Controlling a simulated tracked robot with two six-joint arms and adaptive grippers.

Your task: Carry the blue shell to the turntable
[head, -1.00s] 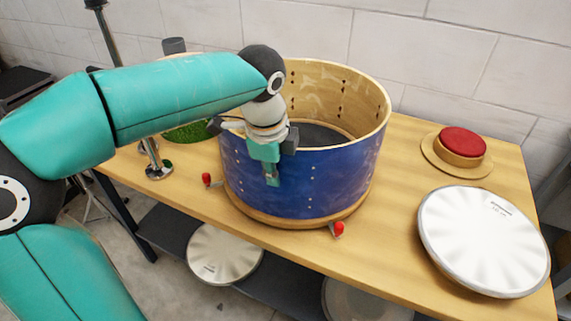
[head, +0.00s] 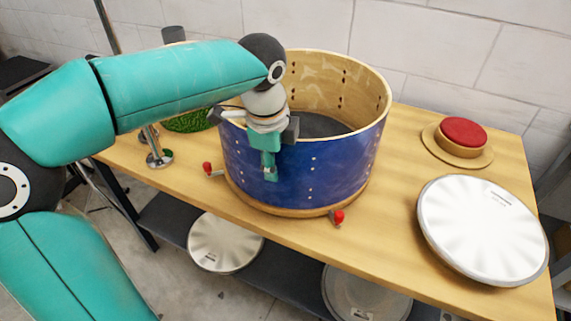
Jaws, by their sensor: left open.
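The blue shell (head: 325,178) is a large open drum shell with a pale wooden inside. It stands upright on the wooden bench. My left gripper (head: 268,160) is open at the shell's front-left rim, with a teal finger hanging down in front of the blue outer wall. Whether the other finger is inside the wall is hidden. A round wooden stand with a red top (head: 463,134), which may be the turntable, is on the right of the bench, apart from the shell. My right gripper is out of view.
Two red-tipped parts (head: 338,216) (head: 207,168) are by the shell's base. A white drumhead (head: 482,229) lies at the bench's right front. A green patch (head: 187,122) and a metal stand (head: 158,157) are left of the shell. Drumheads (head: 225,243) lie on the lower shelf.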

